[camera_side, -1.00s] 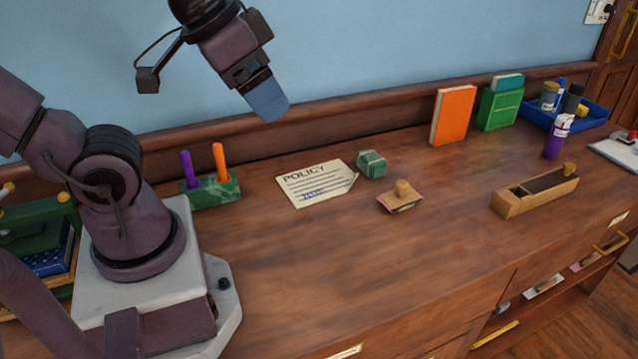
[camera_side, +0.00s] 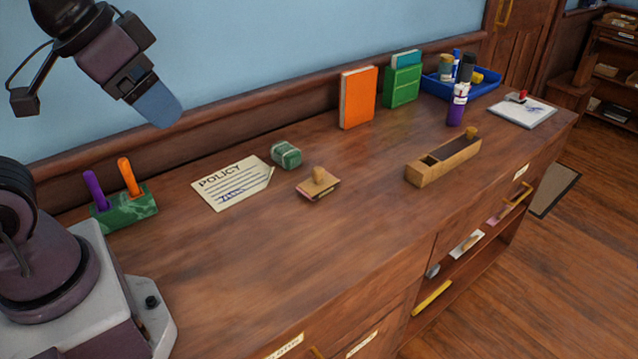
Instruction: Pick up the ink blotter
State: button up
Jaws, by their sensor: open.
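The likely ink blotter (camera_side: 318,185) is a small block with a round wooden knob on top and a pale, pinkish base. It lies on the brown desk top, right of the POLICY paper (camera_side: 230,187). My gripper (camera_side: 165,110), with a blue finger showing, is at the upper left, high above the desk and well apart from the blotter. It is open, and nothing shows in it. The gap between its fingers is hidden from this side.
A green rounded block (camera_side: 286,155) sits just behind the blotter. A wooden box (camera_side: 443,163) lies to the right. An orange book (camera_side: 357,97) and a green holder (camera_side: 402,86) stand at the back. A green pen stand (camera_side: 125,208) is at left. The desk's front middle is clear.

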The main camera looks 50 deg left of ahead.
jog(key=shift+c, duration=1.3)
